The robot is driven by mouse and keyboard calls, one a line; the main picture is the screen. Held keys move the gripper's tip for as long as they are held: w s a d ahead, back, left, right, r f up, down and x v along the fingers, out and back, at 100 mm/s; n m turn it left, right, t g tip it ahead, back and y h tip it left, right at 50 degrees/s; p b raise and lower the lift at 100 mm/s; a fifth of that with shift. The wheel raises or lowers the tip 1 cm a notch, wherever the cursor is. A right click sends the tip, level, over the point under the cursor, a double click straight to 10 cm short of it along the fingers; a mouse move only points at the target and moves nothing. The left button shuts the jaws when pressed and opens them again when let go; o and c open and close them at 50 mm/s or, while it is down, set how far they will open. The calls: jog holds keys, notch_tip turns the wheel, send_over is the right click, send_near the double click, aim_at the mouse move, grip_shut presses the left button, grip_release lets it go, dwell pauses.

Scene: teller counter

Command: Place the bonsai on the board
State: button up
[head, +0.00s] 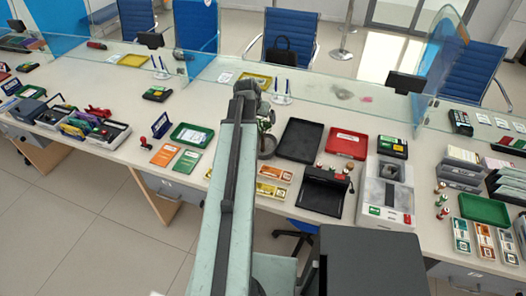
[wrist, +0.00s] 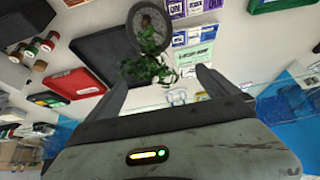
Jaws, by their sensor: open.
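The bonsai (head: 267,147) stands on the counter in a round grey pot, partly hidden behind my arm in the head view. In the wrist view its green foliage (wrist: 148,70) lies between and just beyond my fingers, with the round pot behind it. A flat black board (head: 300,141) lies right beside the bonsai, to its right; it also shows in the wrist view (wrist: 95,45). The board looks bare. My gripper (wrist: 163,78) is open and empty, with the bonsai ahead of its fingers. In the head view the fingers are hidden.
A red tray (head: 347,143) lies right of the board, and a black card device (head: 326,190) with stamps is in front of it. Orange and yellow card trays (head: 272,181) lie in front of the bonsai. A glass partition (head: 330,92) runs behind the counter items.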

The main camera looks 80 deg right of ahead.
jog(key=shift+s+d+f, duration=0.25)
jog(key=shift+d+f, duration=0.05)
jog(key=shift+f, duration=0.2)
jog(key=b+x, duration=0.4)
jog(key=x, duration=0.1)
jog(key=shift+s+f, duration=0.1)
jog(key=shift+s, duration=0.15)
jog(key=shift+c, duration=0.2)
jog(key=c, duration=2.1)
